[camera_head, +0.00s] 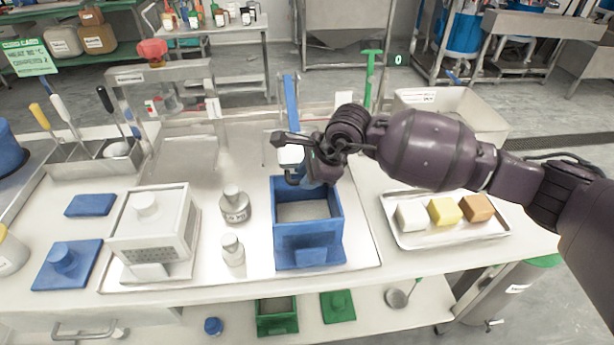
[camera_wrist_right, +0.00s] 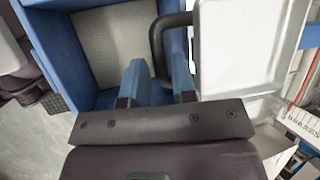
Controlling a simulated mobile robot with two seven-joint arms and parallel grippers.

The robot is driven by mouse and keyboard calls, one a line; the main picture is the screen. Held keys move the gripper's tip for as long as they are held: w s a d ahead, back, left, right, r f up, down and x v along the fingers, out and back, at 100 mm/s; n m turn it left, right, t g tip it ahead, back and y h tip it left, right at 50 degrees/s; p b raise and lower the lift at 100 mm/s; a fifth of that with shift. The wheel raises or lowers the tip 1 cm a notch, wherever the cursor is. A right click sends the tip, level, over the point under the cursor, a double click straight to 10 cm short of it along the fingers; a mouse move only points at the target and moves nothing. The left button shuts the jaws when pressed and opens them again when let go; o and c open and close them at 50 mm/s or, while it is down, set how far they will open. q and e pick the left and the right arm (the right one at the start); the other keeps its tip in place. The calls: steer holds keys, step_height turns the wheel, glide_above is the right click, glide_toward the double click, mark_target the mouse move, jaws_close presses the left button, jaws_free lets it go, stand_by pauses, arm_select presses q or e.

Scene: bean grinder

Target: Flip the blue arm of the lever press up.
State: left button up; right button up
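The press has an open-topped blue box (camera_head: 309,258) on a metal sheet on the worktable. Behind the box a blue bar (camera_head: 291,100) points up and back. A black looped handle (camera_head: 279,148) shows beside my right gripper (camera_head: 308,172), which hovers at the box's back edge. In the right wrist view the black handle (camera_wrist_right: 157,45) runs down between the two blue fingertips of this gripper (camera_wrist_right: 160,82). The fingers are apart; firm contact with the handle cannot be told. A white plate (camera_wrist_right: 240,50) lies beside the handle. My left gripper is out of view.
A tray (camera_head: 450,236) with white, yellow and brown blocks lies to the right. A green lever (camera_head: 371,75) rises behind my right arm.

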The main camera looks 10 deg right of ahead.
steer(key=shift+w+a+f, duration=0.1)
steer(key=shift+a+f, duration=0.1)
steer(key=shift+f, duration=0.2)
jaws_close()
steer(key=shift+r, duration=0.2)
steer(key=shift+r, duration=0.35)
steer(key=w+r+g+p, duration=0.1)
steer(key=w+r+g, duration=0.1)
steer(key=r, duration=0.9)
steer(key=w+r+m+g+p, duration=0.1)
steer(key=w+r+g, duration=0.2)
steer(key=r, duration=0.9)
steer(key=shift+w+r, duration=0.2)
steer(key=shift+w, duration=0.15)
